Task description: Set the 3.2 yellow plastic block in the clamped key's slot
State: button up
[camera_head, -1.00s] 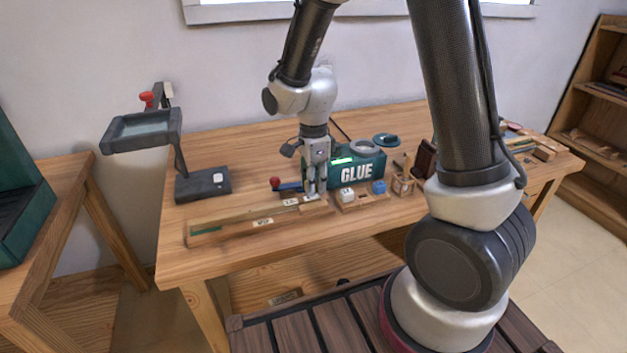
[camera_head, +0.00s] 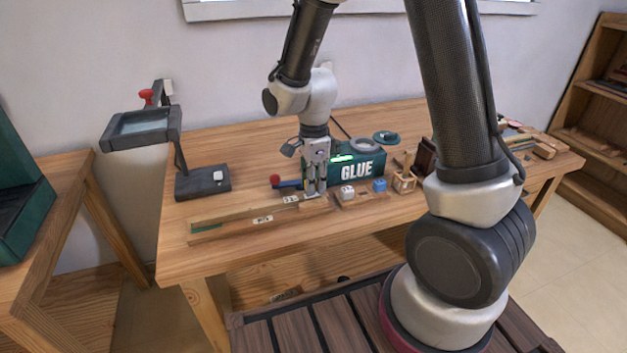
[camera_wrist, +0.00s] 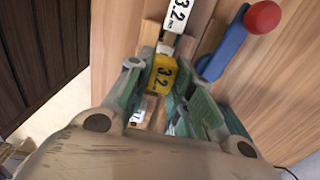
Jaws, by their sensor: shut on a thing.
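In the wrist view, the yellow block (camera_wrist: 162,77), marked 3.2, is held between the fingertips of my gripper (camera_wrist: 160,70). A wooden key with a white 3.2 mm label (camera_wrist: 177,16) lies just beyond the block. In the head view, my gripper (camera_head: 315,190) points down over the right end of the long wooden key piece (camera_head: 235,226). The blue clamp (camera_wrist: 222,45) with its red knob (camera_wrist: 262,17) is beside the key. The slot is hidden by the block and fingers, and I cannot tell whether the block touches it.
A green GLUE box (camera_head: 357,171) stands close behind and right of my gripper. A white block (camera_head: 347,191) and a blue block (camera_head: 379,185) sit just right of it. A dark lamp stand (camera_head: 203,183) is at the left. The front left of the table (camera_head: 185,262) is clear.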

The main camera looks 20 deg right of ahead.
jog(key=shift+f, duration=0.3)
dwell(0.4)
jog(key=o, duration=1.3)
jog(key=shift+r, duration=3.5)
